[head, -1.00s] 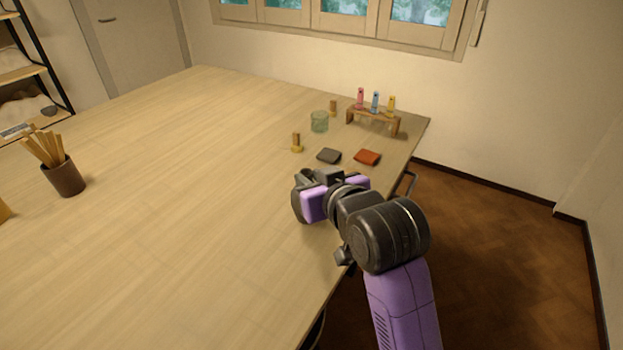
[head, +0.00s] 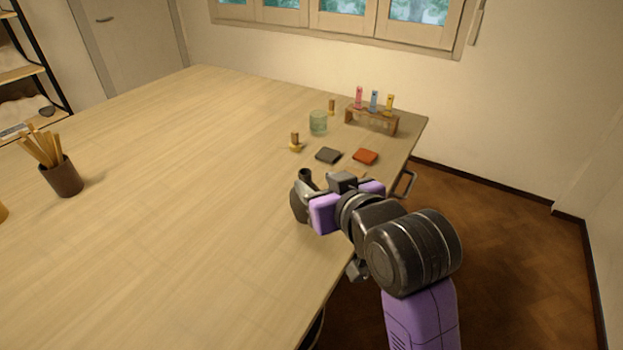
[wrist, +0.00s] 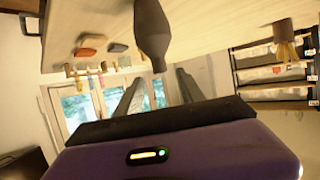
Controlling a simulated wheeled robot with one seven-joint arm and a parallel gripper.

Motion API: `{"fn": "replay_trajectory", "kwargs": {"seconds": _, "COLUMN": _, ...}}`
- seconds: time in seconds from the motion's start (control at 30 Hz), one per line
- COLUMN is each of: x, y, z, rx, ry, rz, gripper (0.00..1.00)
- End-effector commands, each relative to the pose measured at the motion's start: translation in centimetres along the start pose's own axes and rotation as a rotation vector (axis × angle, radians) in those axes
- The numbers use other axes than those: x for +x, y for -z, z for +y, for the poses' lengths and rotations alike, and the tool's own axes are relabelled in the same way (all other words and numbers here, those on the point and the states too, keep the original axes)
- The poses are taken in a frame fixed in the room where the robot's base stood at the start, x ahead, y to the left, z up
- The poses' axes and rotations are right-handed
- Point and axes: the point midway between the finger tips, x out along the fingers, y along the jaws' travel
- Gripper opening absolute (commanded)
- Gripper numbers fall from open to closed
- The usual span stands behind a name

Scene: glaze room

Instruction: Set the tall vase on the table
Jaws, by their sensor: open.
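The tall vase is dark grey, with a rounded body and a narrow neck. In the head view the vase (head: 299,203) is at the table's (head: 170,200) right edge, partly hidden by my gripper (head: 325,212). Its neck and rim show above. The wrist view has the table at the top, with the vase (wrist: 152,28) hanging down in the picture and its base cut off. My gripper (wrist: 158,76) is open, its fingers apart on either side of the vase's neck in the picture. I cannot tell whether they touch it.
Beyond the gripper are a dark pad (head: 328,155), a red pad (head: 365,157), a stamp (head: 295,143), a green glass (head: 318,123) and a rack (head: 371,120) of coloured tubes. A brown cup (head: 63,178) of sticks stands left. The middle of the table is clear.

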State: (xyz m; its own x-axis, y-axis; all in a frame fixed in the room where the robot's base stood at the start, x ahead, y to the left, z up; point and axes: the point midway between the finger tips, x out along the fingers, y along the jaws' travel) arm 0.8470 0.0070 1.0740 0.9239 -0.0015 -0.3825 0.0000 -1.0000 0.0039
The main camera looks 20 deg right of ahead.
Motion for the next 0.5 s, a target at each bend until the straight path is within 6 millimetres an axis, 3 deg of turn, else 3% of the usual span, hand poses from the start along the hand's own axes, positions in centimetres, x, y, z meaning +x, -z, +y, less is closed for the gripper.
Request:
{"fn": "replay_trajectory", "kwargs": {"seconds": 0.2, "x": -5.1, "y": 0.1, "z": 0.0, "rx": 0.000, "ry": 0.000, "rz": 0.000, "gripper": 0.46}}
{"fn": "replay_trajectory", "kwargs": {"seconds": 0.5, "x": -6.3, "y": 0.4, "z": 0.0, "rx": -0.001, "ry": -0.001, "rz": -0.007, "gripper": 0.46}}
